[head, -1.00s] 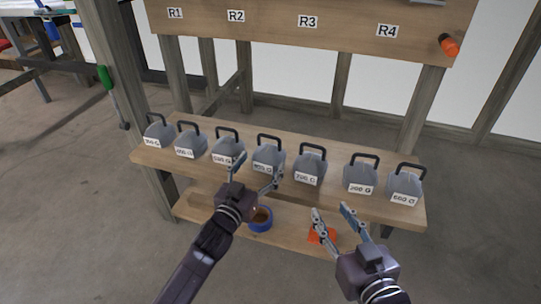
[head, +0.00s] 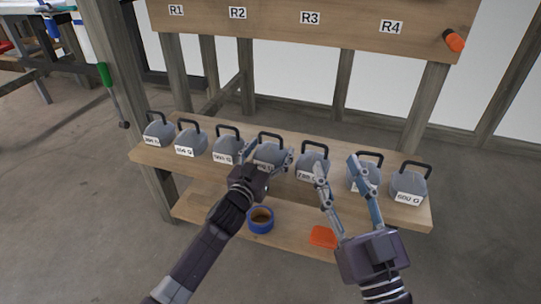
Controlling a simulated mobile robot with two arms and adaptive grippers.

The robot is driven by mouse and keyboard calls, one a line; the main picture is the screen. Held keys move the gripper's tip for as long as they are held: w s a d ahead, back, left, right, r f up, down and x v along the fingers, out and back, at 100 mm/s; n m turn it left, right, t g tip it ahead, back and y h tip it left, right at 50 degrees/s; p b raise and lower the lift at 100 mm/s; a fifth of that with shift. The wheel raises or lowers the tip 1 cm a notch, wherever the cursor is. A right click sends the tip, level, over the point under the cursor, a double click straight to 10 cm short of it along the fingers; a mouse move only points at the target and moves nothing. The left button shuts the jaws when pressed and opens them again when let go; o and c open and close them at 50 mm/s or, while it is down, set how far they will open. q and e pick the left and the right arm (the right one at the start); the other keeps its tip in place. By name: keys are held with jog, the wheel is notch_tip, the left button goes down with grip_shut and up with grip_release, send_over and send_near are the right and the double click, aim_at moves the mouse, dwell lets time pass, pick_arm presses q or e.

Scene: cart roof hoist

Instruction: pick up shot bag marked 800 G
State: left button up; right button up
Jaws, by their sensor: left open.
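Several grey shot bags with black handles and white labels stand in a row on a wooden shelf. The fourth bag from the left (head: 268,151) has its label mostly covered by my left gripper; earlier it looked like 800 G, but the print is too small to be sure. My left gripper (head: 268,157) is open, with its fingers to either side of that bag's front, below the handle; I cannot tell if they touch it. My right gripper (head: 337,167) is open and empty, in front of the fifth bag (head: 312,164) and sixth bag (head: 369,160).
The wooden shelf (head: 153,160) has neighbouring bags close on both sides. A blue tape roll (head: 261,219) and an orange item (head: 323,237) lie on the lower shelf. A board marked R1 to R4 (head: 270,18) hangs above, with an orange-handled thing (head: 454,40) at its right.

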pick_arm(q)
jog(key=c, duration=1.5)
jog(key=shift+r, duration=0.25)
jog(key=shift+c, duration=1.2)
